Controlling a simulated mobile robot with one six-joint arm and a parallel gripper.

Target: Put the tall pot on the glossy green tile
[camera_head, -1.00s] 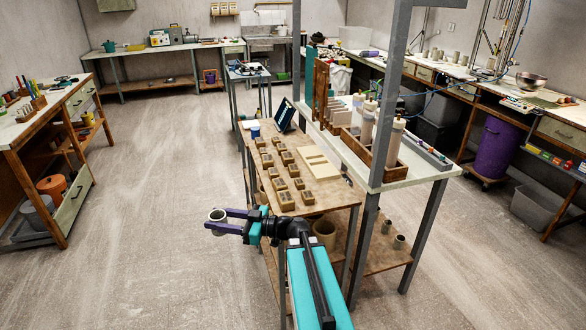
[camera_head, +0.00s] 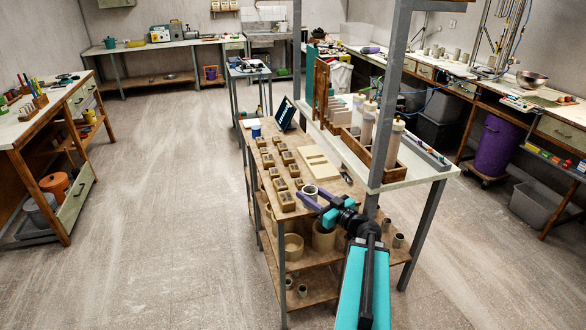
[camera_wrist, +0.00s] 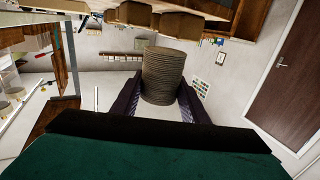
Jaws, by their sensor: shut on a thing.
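My gripper (camera_head: 309,198) is shut on a ribbed grey-brown pot (camera_head: 310,190). The pot sits between the two purple fingers, over or just beside the near end of the wooden bench; its height above the top is hard to tell. In the wrist view the pot (camera_wrist: 163,75) fills the space between the fingers (camera_wrist: 160,100). I cannot make out a glossy green tile in either view. Several small tan blocks with darker tops (camera_head: 281,183) stand in rows on the bench, too small to tell their finish.
A steel post (camera_head: 388,100) and raised white shelf (camera_head: 408,166) stand close right of my arm. Larger pots (camera_head: 323,237) sit on the shelf below. The floor to the left is clear.

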